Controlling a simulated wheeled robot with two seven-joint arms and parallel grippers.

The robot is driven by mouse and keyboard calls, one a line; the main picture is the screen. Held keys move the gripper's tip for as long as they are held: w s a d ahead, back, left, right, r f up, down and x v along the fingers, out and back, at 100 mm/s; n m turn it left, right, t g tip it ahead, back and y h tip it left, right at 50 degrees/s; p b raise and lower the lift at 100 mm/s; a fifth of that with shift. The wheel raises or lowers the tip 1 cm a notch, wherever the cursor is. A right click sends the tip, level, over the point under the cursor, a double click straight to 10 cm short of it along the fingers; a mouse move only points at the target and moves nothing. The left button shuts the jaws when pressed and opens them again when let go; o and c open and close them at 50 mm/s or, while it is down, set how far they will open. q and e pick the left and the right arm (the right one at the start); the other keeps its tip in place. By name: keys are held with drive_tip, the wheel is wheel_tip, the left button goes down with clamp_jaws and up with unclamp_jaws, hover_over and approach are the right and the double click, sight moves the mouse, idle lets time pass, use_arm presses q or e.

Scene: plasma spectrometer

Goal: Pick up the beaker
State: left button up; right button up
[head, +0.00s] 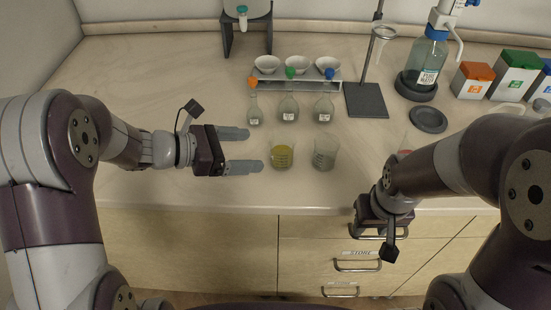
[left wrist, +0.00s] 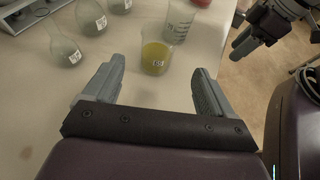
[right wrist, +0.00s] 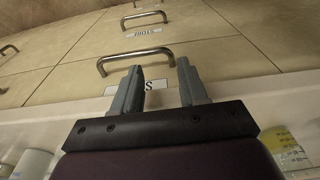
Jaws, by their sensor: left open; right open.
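Two beakers stand upright near the front edge of the counter. One beaker with yellow-green liquid (head: 282,156) also shows in the left wrist view (left wrist: 156,57). A clear, greyish beaker (head: 324,155) stands just to its right and shows in the left wrist view (left wrist: 179,20). My left gripper (head: 247,150) is open and empty, its fingers pointing right toward the yellow-green beaker, which is just beyond the fingertips and apart from them. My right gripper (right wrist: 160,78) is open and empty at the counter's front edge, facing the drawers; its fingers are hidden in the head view.
Several stoppered flasks (head: 289,109) stand behind the beakers, before a rack with white bowls (head: 297,66). A stand base (head: 366,100) and a blue-capped bottle (head: 427,60) are further back right. Drawer handles (head: 358,265) stick out below the counter. The counter's left part is clear.

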sight(271, 149)
use_arm(q)
drive_tip(key=x, duration=0.9)
drive_tip(key=shift+w+d+f+p, duration=0.15)
drive_tip(key=shift+w+d+p, duration=0.05)
drive_tip(key=shift+w+p, duration=0.15)
drive_tip(key=shift+s+a, duration=0.1)
drive_tip(key=c, duration=1.1)
